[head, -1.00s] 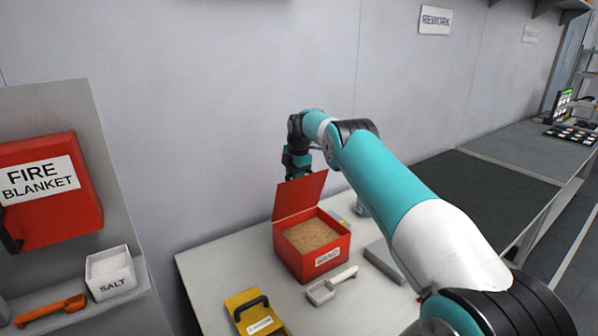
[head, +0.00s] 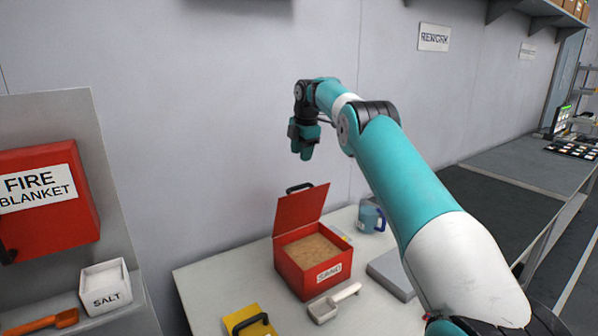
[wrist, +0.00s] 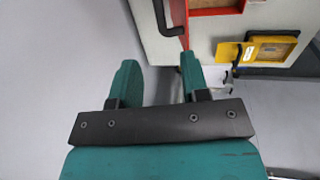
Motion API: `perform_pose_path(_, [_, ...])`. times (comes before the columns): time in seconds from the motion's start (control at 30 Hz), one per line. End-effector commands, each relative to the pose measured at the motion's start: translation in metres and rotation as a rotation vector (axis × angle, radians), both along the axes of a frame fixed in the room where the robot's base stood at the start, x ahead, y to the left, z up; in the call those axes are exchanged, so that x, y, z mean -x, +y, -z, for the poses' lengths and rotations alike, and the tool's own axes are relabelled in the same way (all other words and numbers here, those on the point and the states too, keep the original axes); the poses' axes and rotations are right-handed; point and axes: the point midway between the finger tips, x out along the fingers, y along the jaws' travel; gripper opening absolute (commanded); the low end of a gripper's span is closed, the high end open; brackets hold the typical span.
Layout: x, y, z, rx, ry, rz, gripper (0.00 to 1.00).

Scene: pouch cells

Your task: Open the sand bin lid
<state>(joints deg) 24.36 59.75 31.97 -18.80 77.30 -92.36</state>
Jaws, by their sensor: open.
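The red sand bin (head: 315,272) stands on the light table, labelled SAND and filled with brown sand (head: 312,250). Its red lid (head: 301,208) stands up at the back, open and tilted slightly backward, with a black handle (head: 299,187) on its top edge. My gripper (head: 304,152) is open and empty, above and behind the lid, apart from it. In the wrist view my two teal fingers (wrist: 160,80) are spread. The red bin (wrist: 215,8) and a black handle (wrist: 163,18) show beyond them at the top.
A white scoop (head: 333,302) lies in front of the bin, and a grey flat box (head: 391,275) is at its right. A blue mug (head: 371,217) stands behind. A yellow case (head: 250,322) is at the front left. A salt box (head: 106,286) stands on the left shelf.

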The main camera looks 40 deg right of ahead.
Motion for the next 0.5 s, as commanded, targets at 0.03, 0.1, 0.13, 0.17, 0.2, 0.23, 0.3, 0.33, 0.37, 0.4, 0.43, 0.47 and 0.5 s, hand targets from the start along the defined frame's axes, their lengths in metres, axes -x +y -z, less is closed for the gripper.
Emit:
perform_pose_path(0.03, [0.002,0.0,-0.014,0.001,0.0,0.0,0.42])
perform_pose_path(0.1, [0.004,0.0,-0.027,0.001,0.0,0.0,0.42])
perform_pose_path(0.13, [0.005,0.0,-0.03,0.0,0.0,0.0,0.42])
perform_pose_path(0.17, [0.006,0.0,-0.033,0.0,0.0,0.001,0.42])
perform_pose_path(0.2, [0.007,0.0,-0.036,0.0,0.001,0.0,0.42])
perform_pose_path(0.23, [0.007,0.0,-0.038,0.0,0.001,0.0,0.42])
perform_pose_path(0.3, [0.008,0.0,-0.04,0.0,0.002,0.0,0.42])
perform_pose_path(0.33, [0.008,0.0,-0.04,0.0,0.002,0.0,0.42])
perform_pose_path(0.37, [0.008,0.0,-0.04,0.0,0.002,0.001,0.42])
perform_pose_path(0.4, [0.008,0.0,-0.04,0.0,0.002,0.001,0.42])
perform_pose_path(0.43, [0.008,0.0,-0.04,0.0,0.002,0.001,0.42])
perform_pose_path(0.47, [0.008,0.0,-0.04,0.0,0.002,0.001,0.42])
perform_pose_path(0.5, [0.008,0.0,-0.04,0.0,0.002,0.001,0.42])
